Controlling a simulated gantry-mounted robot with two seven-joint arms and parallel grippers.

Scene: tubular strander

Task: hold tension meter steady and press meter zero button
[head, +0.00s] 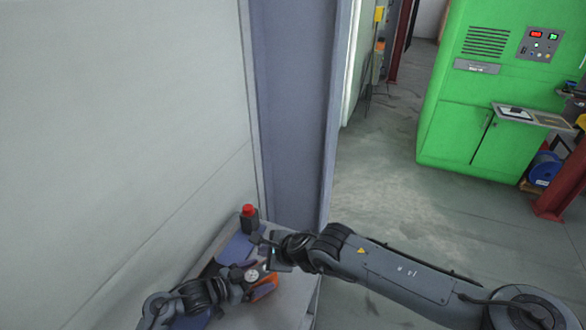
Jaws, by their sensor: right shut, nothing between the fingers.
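The tension meter (265,287) looks like an orange body with a small round pale dial (252,274), low on a narrow grey bench. My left gripper (250,280) comes in from the lower left and has its fingers at the meter, one on each side of the dial. The view is too small to tell whether they grip it. My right gripper (268,254) comes in from the right, shut and empty, just above the meter. I cannot tell whether its tip touches the meter. The zero button cannot be made out.
A dark bottle with a red cap (249,218) stands on the bench behind my grippers. A pale wall (120,110) bounds the bench on the left, and a blue-grey post (293,110) rises behind. A green cabinet (470,110) stands far right across open floor (390,190).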

